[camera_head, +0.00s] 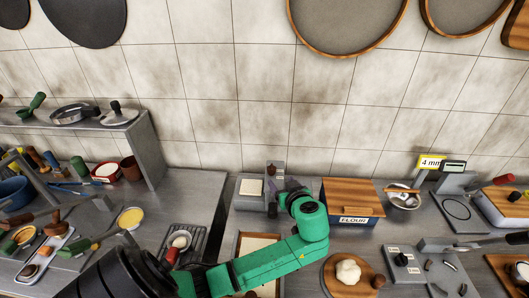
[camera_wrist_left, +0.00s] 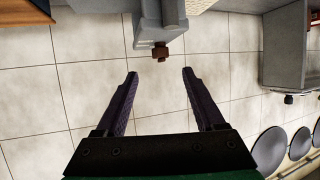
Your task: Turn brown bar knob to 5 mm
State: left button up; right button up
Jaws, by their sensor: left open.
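A grey upright device (camera_head: 272,196) stands at the back of the counter near the middle of the head view, with a small brown knob (camera_head: 271,169) on its top. In the left wrist view the brown knob (camera_wrist_left: 161,52) sticks out from the end of the grey device (camera_wrist_left: 155,22). My left gripper (camera_wrist_left: 160,73) is open and empty, its two dark fingers apart. The knob lies between the lines of the fingers, just beyond their tips, apparently untouched. In the head view my green wrist hides much of the fingers. The knob's setting cannot be read.
A wooden-lidded flour box (camera_head: 353,199) stands right of my wrist. Dough lies on a round board (camera_head: 336,280). A grey shelf (camera_head: 137,122) is at left. The tiled wall is close behind.

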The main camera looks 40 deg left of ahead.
aim_at(272, 169)
pick_arm(q)
jog(key=b+x, duration=0.4)
jog(key=x, duration=0.1)
jog(key=shift+a+r, duration=0.1)
jog(key=shift+a, duration=0.05)
jog(key=b+x, duration=0.2)
jog(key=x, duration=0.3)
jog(key=shift+w+a+f, duration=0.15)
jog(key=shift+a+f, duration=0.05)
jog(key=shift+a, duration=0.05)
jog(key=shift+b+x, duration=0.7)
jog(key=shift+x, duration=0.4)
jog(key=shift+r, duration=0.35)
jog(key=shift+d+r, duration=0.1)
jog(key=shift+r, duration=0.05)
grip_shut()
pick_arm(e)
notch_tip(272, 169, down, 7)
jog(key=d, duration=0.1)
jog(key=shift+s+d+f, duration=0.2)
jog(key=shift+s+d, duration=0.15)
